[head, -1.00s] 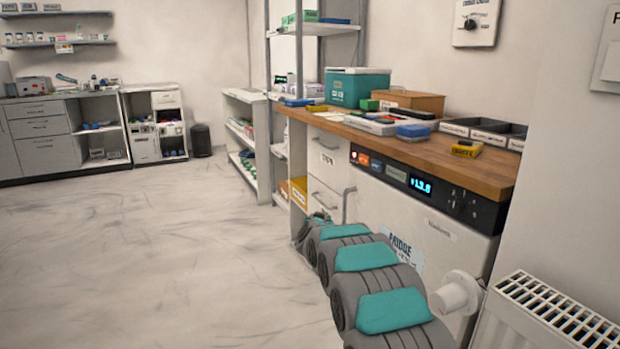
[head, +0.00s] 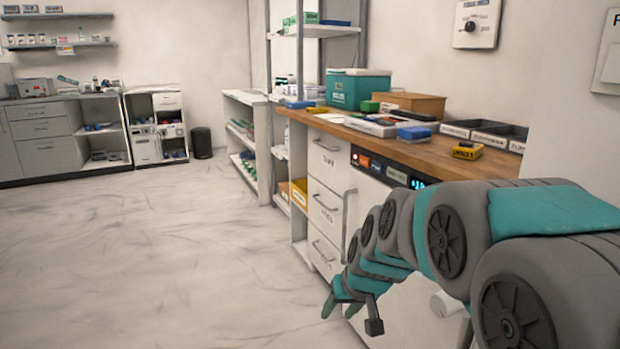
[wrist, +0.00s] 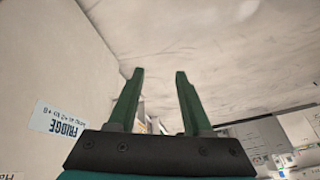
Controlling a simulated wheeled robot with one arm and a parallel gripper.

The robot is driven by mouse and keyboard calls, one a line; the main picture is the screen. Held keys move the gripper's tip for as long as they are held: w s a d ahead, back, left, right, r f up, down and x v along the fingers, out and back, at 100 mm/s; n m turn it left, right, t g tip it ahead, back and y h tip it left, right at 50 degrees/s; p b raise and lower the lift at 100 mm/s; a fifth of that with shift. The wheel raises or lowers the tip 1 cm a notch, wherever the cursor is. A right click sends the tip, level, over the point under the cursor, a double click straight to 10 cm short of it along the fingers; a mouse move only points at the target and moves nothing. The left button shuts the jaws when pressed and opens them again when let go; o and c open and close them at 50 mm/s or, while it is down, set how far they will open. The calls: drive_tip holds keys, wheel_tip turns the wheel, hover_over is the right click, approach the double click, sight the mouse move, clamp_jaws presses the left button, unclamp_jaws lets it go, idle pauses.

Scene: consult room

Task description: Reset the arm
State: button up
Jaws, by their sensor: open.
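My arm reaches in from the lower right of the head view, in front of the white fridge. My gripper (head: 340,304) hangs at the arm's far end, low beside the drawers and tipped down. In the wrist view my gripper (wrist: 158,100) shows two green fingers spread apart, with nothing between them. The fridge (wrist: 62,122) shows at the left of that view with its label. In the head view my arm hides most of the fridge front and part of its display.
A wooden counter (head: 405,152) runs above the drawers (head: 325,200), carrying a teal cooler (head: 357,88), a brown box (head: 410,103) and black trays (head: 485,132). A shelf unit (head: 240,135) and a bin (head: 201,142) stand farther back. The floor (head: 150,250) at the left is clear.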

drive_tip(key=s+d+f+g+h, duration=0.1)
drive_tip(key=s+d+g, duration=0.2)
drive_tip(key=s, duration=1.3)
drive_tip(key=s+d+f+m+g+h, duration=0.1)
drive_tip(key=s+d, duration=0.5)
drive_tip(key=s, duration=1)
drive_tip(key=shift+s+f+g, duration=0.15)
drive_tip(key=shift+f+g, duration=0.4)
drive_tip(key=shift+g, duration=0.65)
drive_tip(key=shift+c, duration=0.2)
